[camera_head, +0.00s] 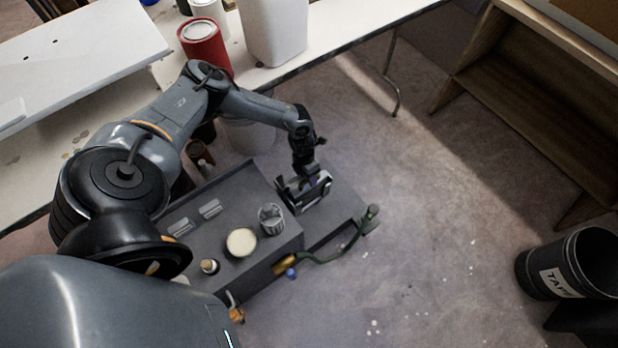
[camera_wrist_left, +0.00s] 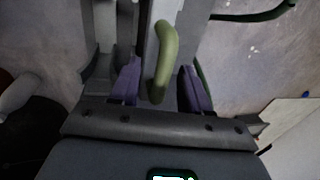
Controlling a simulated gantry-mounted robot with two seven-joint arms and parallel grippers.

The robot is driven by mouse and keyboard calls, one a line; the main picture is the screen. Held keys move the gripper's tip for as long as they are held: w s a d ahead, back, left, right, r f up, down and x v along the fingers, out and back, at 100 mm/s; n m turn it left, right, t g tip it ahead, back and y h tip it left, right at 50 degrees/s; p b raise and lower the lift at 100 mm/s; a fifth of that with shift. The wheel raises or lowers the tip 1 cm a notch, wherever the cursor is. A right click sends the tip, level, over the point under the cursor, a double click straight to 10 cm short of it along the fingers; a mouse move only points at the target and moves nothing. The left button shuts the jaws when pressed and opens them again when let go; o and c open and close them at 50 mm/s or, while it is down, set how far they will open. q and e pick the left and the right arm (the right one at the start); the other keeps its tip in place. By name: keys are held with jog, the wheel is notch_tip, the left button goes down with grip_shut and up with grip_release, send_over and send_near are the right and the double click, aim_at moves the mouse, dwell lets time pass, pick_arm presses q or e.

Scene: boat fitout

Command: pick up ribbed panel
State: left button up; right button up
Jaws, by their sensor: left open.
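My left gripper (camera_head: 306,190) reaches down over the right end of a dark grey console (camera_head: 244,190). In the left wrist view the gripper (camera_wrist_left: 164,88) is open, with its two purple-padded fingers apart. An olive-green bent handle (camera_wrist_left: 164,55) lies between and ahead of the fingers, with a visible gap to the right finger. A light grey upright face is behind the handle. I cannot make out which part is the ribbed panel; two small pale slotted plates (camera_head: 210,209) sit on the console top, and the gripper hides what is under it. My right gripper is not in view.
A metal cup (camera_head: 271,219), a cream round lid (camera_head: 241,242) and a small knob (camera_head: 209,266) stand on the console. A green hose (camera_head: 335,252) runs along its right side. A black tape bin (camera_head: 572,264) stands at right; the floor between is open.

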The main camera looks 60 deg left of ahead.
pick_arm(q)
jog(key=shift+w+d+f, duration=0.1)
jog(key=shift+d+f, duration=0.2)
jog(key=shift+f, duration=0.4)
grip_shut()
jog(key=shift+r, duration=0.15)
